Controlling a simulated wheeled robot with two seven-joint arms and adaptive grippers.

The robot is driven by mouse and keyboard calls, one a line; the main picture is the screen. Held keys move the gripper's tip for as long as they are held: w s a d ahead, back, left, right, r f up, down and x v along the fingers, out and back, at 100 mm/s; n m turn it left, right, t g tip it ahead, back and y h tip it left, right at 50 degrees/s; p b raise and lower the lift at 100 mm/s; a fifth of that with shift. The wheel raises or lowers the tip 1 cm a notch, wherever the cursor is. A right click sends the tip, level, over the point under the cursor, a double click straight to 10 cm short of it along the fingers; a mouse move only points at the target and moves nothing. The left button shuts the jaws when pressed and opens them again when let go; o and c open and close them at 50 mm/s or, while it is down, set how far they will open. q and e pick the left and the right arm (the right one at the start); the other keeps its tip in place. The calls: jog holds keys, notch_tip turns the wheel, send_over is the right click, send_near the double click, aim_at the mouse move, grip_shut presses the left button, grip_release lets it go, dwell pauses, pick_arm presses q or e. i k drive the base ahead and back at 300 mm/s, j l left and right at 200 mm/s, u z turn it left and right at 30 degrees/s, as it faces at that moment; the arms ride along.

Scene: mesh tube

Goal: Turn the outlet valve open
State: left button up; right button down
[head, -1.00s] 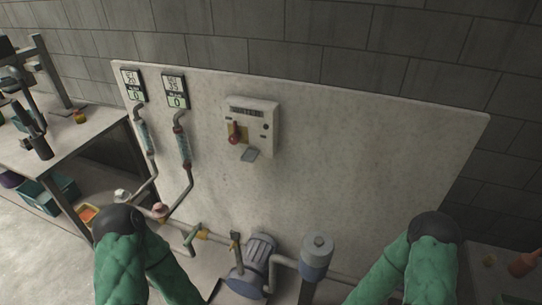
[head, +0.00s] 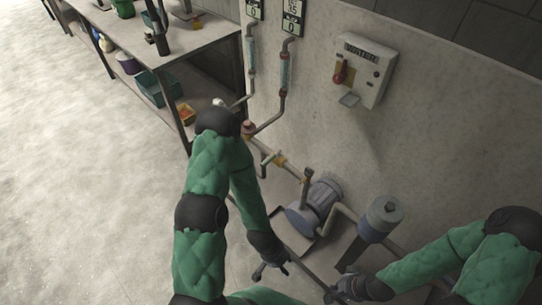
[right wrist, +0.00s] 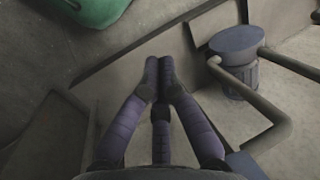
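The pump (head: 318,203) stands at the foot of the panel, with pipes on both sides. A yellow fitting (head: 281,160) sits on the pipe left of it, and an upright tan fitting (head: 307,174) rises beside the pump. I cannot tell which part is the outlet valve. My left gripper (head: 270,272) hangs in front of and below the pump, apart from the pipes. My right gripper (head: 340,288) is low, in front of the grey cylinder (head: 382,217); it also shows in the right wrist view (right wrist: 159,66) with nothing visible between its fingers.
A control box (head: 366,70) with a red knob (head: 340,70) is on the panel (head: 430,130). Two flow tubes (head: 285,72) rise left of it. A bench (head: 196,38) stands at the left, with bins below. The floor at left is clear.

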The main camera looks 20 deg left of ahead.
aim_at(265, 161)
jog(key=j+z, duration=0.2)
jog(key=j, duration=3.2)
jog(key=i+j, duration=0.2)
